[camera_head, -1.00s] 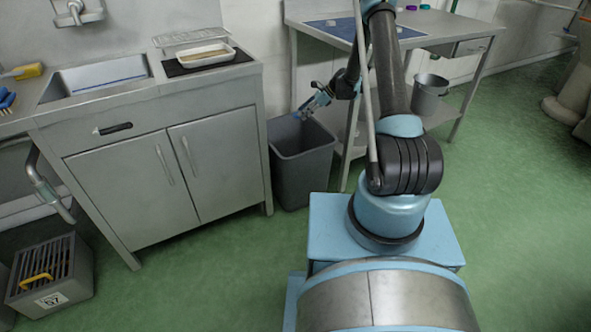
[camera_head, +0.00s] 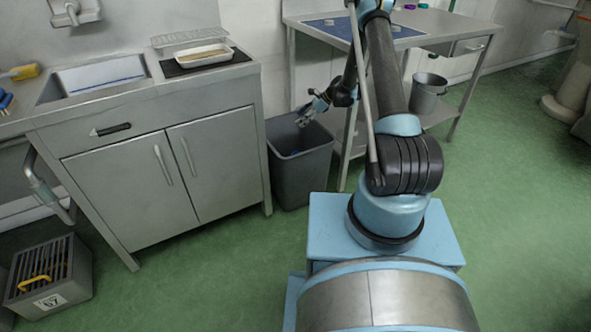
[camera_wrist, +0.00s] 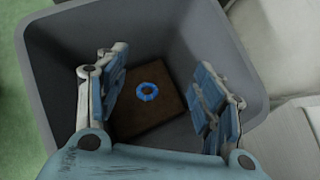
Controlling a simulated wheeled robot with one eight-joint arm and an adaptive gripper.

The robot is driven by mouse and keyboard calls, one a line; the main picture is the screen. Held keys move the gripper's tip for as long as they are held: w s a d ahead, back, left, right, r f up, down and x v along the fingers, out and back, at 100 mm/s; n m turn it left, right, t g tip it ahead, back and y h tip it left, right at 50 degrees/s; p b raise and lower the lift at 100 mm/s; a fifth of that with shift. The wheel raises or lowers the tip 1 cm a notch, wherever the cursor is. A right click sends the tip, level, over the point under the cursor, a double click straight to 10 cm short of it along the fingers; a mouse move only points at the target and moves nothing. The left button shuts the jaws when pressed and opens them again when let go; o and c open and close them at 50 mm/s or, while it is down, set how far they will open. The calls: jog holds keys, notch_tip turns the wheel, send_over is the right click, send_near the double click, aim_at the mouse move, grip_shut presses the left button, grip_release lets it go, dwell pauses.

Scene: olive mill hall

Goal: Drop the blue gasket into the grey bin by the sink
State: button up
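The blue gasket (camera_wrist: 148,91) is a small ring seen in the wrist view. It lies inside the grey bin (camera_wrist: 50,62), over a brown patch at the bottom. The grey bin (camera_head: 303,181) stands on the floor just right of the sink cabinet in the head view. My gripper (camera_wrist: 158,88) is above the bin's mouth with its blue-padded fingers spread wide and nothing between them. In the head view my gripper (camera_head: 302,122) hangs over the bin's rim.
The sink cabinet (camera_head: 150,190) is left of the bin, with a white tray (camera_head: 204,56) on top. A steel table (camera_head: 455,28) stands behind my arm, with a metal bucket (camera_head: 428,98) on its lower shelf. A grey crate (camera_head: 50,282) sits at lower left. Green floor is open at right.

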notch_tip(320, 180, up, 10)
dwell(0.8)
jog(key=shift+f, duration=0.1)
